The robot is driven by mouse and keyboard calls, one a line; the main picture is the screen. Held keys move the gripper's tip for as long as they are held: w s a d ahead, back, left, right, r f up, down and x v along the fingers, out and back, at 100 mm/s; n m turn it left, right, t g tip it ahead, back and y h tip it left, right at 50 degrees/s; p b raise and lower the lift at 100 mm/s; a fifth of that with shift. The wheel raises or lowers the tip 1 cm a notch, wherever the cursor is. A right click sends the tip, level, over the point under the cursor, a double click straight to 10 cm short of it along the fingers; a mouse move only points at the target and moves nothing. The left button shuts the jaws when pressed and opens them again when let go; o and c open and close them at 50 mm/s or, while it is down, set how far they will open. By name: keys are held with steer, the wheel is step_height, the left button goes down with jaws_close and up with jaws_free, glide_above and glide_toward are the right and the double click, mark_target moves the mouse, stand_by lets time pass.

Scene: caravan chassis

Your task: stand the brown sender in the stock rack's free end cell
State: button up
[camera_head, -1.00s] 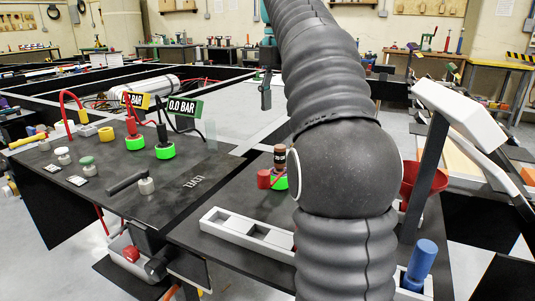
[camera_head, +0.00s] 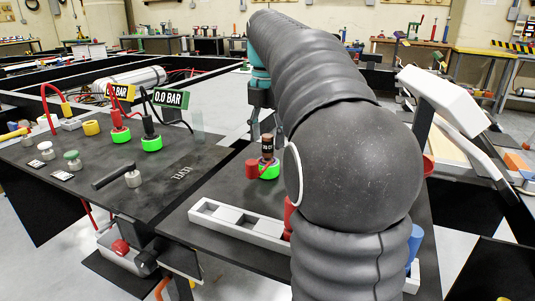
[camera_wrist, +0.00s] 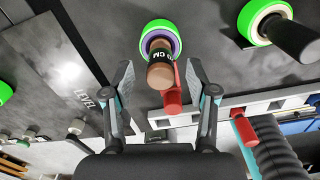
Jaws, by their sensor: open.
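The brown sender (camera_head: 267,147), with a black label band, stands upright on a green-ringed seat (camera_head: 269,170) on the dark bench. In the wrist view the sender (camera_wrist: 160,74) shows between the fingers, beyond the fingertips. A red piece (camera_wrist: 172,100) sticks out beside it. My gripper (camera_wrist: 160,72) is open and empty; in the head view its fingers (camera_head: 263,122) are just above and behind the sender. The white stock rack (camera_head: 218,224) lies nearer on the bench. Its left end cell (camera_head: 207,208) looks empty; a red cylinder (camera_head: 288,216) stands further right. My arm hides the rack's middle.
A blue cylinder (camera_head: 415,242) stands at the rack's right part. A red funnel (camera_head: 428,165) is partly hidden behind my arm. A white angled post (camera_head: 445,98) stands at right.

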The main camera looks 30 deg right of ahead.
mark_target(268, 147)
steer(key=shift+d+f, duration=0.1)
steer(key=shift+f, duration=1.6)
jaws_close()
steer(key=shift+r, duration=0.1)
